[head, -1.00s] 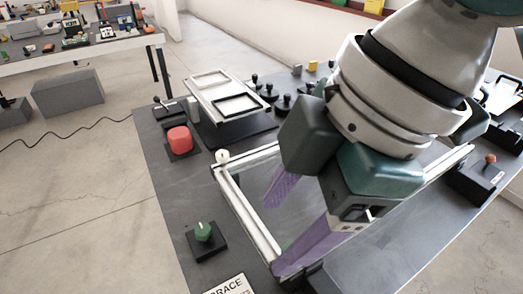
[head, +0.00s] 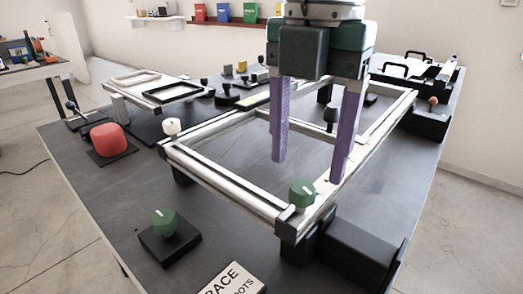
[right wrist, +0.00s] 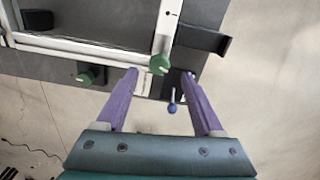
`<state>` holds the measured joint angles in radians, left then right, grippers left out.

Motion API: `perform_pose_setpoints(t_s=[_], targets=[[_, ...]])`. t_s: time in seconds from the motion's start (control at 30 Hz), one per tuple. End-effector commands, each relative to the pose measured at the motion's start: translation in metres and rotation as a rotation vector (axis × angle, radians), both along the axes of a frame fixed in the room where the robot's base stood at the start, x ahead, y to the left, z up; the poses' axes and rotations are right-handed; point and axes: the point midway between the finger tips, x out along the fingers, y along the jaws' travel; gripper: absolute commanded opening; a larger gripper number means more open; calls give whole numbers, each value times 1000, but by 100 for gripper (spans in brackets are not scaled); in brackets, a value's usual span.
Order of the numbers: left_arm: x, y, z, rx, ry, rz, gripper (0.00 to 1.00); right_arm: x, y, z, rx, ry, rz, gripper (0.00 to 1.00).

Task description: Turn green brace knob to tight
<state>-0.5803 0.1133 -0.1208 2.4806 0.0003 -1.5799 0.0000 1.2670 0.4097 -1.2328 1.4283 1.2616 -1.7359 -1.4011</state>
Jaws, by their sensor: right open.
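One green knob (head: 302,193) with a pale pointer mark sits on the near corner of the white metal frame (head: 225,191). A second green knob (head: 163,222) stands on a black square base at the table's front left. A partly cut-off sign (head: 232,283) reading "BRACE" lies between them at the front edge. My right gripper (head: 310,167) points down, its purple fingers open and empty, above and behind the frame knob. In the right wrist view, the frame knob (right wrist: 159,64) appears between and just beyond the fingertips (right wrist: 158,74), and the second knob (right wrist: 92,74) lies left. My left gripper is out of view.
A red block (head: 108,139) sits on a black pad at the left. A blue ball (right wrist: 172,108) on a stem shows between the fingers in the wrist view.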

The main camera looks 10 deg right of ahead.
Motion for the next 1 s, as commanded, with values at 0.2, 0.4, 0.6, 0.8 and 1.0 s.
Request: perform_pose_setpoints(t_s=[0.2, 0.4, 0.6, 0.8, 1.0], targets=[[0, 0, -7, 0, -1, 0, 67, 0, 0, -32, -1, 1, 0, 69], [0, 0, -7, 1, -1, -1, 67, 0, 0, -40, 0, -1, 1, 69], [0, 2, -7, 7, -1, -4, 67, 0, 0, -40, 0, -1, 0, 67], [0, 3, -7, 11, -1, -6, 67, 0, 0, -39, 0, -1, 0, 44], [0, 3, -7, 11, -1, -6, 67, 0, 0, -39, 0, -1, 0, 22]])
